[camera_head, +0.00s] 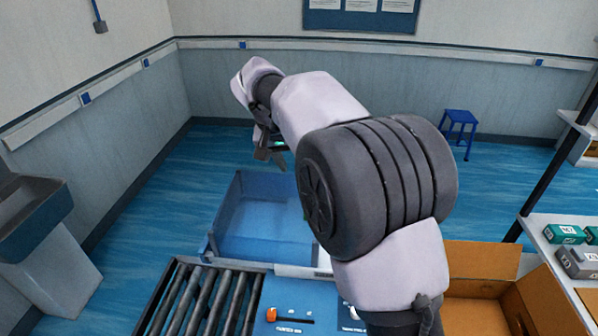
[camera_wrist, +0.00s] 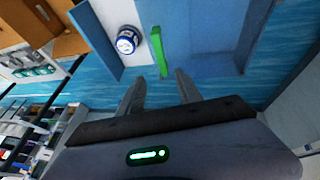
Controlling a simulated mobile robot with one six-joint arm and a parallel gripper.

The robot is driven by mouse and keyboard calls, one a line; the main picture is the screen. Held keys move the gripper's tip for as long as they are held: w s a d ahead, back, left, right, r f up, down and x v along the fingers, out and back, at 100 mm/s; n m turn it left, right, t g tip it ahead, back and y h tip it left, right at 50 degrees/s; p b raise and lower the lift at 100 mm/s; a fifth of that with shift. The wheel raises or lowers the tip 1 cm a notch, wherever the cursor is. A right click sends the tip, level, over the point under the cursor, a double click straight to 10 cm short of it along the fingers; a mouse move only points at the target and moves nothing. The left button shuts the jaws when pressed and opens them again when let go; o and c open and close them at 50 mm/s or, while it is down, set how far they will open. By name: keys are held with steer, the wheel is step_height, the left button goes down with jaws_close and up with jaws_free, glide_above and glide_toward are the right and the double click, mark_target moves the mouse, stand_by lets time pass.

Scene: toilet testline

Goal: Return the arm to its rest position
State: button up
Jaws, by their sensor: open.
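My gripper (camera_head: 268,146) hangs at the end of my raised arm, above the far part of a blue bin. In the wrist view my gripper (camera_wrist: 160,92) shows two fingers spread apart with nothing between them. The arm reaches forward and to the left across the head view and hides part of the bin. The blue bin (camera_head: 225,205) stands beyond the rollers; its inside also shows in the wrist view (camera_wrist: 215,62).
A roller conveyor (camera_head: 203,300) is at the front. A cardboard box (camera_head: 478,262) stands at the right, beside a shelf with small boxes (camera_head: 565,234). A sink (camera_head: 35,222) is at the left, a blue stool (camera_head: 460,122) at the back. A blue-and-white container (camera_wrist: 128,40) and green strip (camera_wrist: 158,50) show in the wrist view.

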steer(key=shift+r, duration=0.2)
steer(key=shift+s, duration=0.1)
steer(key=s+d+f+m+y+b, duration=0.1)
steer(key=s+d+f+b, duration=0.2)
steer(key=s+b, duration=0.5)
steer(key=s+d+f+y+b, duration=0.25)
steer(key=s+f+b, duration=0.2)
steer(key=s, duration=0.55)
steer(key=s+f+t+b, duration=0.1)
steer(key=s+f+b, duration=0.3)
steer(key=s+f, duration=0.2)
steer(key=s+f+m+y+b, duration=0.1)
steer(key=s+f+b, duration=0.4)
steer(key=s, duration=0.6)
step_height(320, 180, down, 2)
steer(key=shift+s+d+f+m+t, duration=0.2)
steer(key=shift+s+m+t, duration=0.1)
steer(key=shift+t, duration=0.1)
